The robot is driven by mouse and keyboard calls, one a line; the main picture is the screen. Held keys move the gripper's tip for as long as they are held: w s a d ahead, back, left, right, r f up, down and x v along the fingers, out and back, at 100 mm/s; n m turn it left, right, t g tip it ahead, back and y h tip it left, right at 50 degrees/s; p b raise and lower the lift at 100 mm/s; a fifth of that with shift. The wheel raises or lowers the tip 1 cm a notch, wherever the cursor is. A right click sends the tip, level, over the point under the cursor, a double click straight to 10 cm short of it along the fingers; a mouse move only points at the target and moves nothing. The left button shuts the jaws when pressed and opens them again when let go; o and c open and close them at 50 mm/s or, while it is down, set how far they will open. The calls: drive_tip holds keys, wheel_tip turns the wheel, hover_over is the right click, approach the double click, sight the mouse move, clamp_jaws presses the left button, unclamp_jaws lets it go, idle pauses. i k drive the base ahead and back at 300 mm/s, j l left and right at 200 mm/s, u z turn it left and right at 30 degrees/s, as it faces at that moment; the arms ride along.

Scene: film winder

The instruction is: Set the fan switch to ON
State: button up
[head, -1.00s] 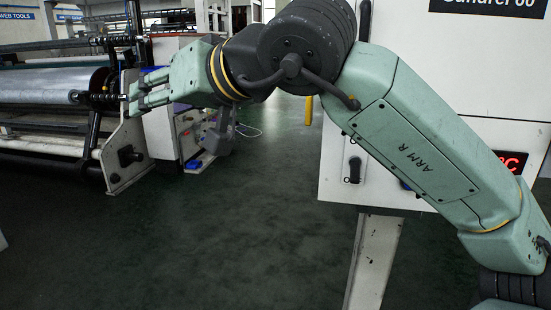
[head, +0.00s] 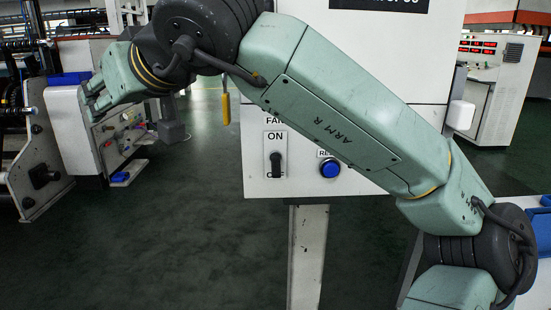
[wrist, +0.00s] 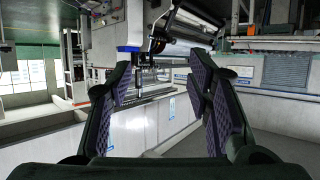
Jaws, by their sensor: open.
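The fan switch (head: 276,164) is a black lever on a white plate, on the front of the white control box (head: 256,190). "ON" is printed above the lever and the lever points down, over the partly covered lower label. My gripper (head: 88,98) is at the upper left in the head view, well left of the switch and apart from it. In the wrist view my gripper (wrist: 160,88) shows two spread, padded fingers with nothing between them. The switch is not visible in the wrist view.
A blue round button (head: 330,168) sits right of the switch. My arm crosses in front of the box's upper part. A post (head: 307,255) carries the box. Winder machinery (head: 35,165) stands at the left, a white cabinet (head: 492,90) at the back right. The dark floor between is clear.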

sight(276, 160)
drive_tip(key=k+j+z, duration=0.25)
drive_tip(key=j, duration=0.25)
drive_tip(key=k+j+z, duration=0.25)
drive_tip(key=j, duration=0.25)
drive_tip(key=k, duration=0.1)
